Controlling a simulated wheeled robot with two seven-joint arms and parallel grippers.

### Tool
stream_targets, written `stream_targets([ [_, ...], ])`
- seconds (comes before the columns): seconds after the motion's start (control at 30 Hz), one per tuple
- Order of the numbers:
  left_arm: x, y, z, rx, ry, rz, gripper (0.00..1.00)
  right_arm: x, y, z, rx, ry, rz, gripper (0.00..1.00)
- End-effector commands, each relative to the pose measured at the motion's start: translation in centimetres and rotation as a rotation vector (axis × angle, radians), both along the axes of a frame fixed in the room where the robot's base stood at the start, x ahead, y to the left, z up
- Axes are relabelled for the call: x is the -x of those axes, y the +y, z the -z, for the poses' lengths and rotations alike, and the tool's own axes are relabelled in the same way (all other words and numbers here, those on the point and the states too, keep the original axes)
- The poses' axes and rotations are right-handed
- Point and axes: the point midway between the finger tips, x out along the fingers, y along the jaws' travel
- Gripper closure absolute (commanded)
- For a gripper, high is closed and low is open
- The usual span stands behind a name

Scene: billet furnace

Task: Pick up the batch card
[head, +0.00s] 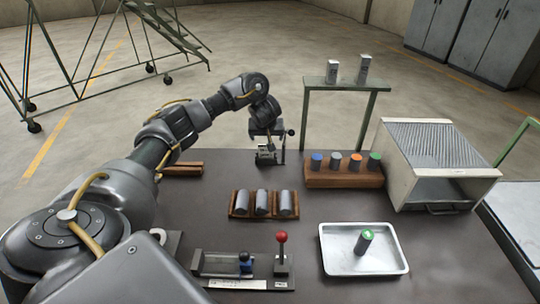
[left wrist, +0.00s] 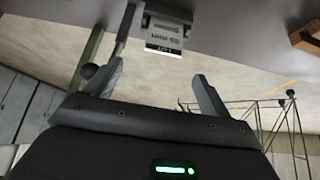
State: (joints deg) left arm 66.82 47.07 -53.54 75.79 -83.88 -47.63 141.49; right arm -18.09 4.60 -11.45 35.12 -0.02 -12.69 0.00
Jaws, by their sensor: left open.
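A small pale printed card, which looks like the batch card (left wrist: 165,38), shows at the top of the left wrist view. It has dark lettering and a black label strip, and sits beside a thin upright post with a dark knob. In the head view, its small stand (head: 267,157) is at the back edge of the dark table, partly covered by my left gripper (head: 266,136). My left gripper is open and empty. In the left wrist view, its two fingers (left wrist: 158,80) are spread, with the card beyond them. My right gripper is not in view.
A wooden rack (head: 345,177) with colour-topped cylinders and a furnace box (head: 430,165) stand right. A block with grey billets (head: 264,204) is mid-table. A white tray (head: 335,265) and a red-knobbed lever (head: 281,238) are in front. A green-framed shelf (head: 345,85) rises behind.

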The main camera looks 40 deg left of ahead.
Motion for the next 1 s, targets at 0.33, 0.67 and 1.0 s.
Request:
stream_targets([
  [0.33,-1.3,0.9,3.3,0.003,0.0,-0.003,0.18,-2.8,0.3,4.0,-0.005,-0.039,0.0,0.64],
  [0.67,-2.5,1.8,4.7,0.0,-0.002,0.0,0.18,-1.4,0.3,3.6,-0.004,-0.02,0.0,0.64],
  [1.0,-3.6,2.9,8.1,0.0,0.001,-0.003,0.18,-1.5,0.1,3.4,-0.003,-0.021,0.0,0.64],
])
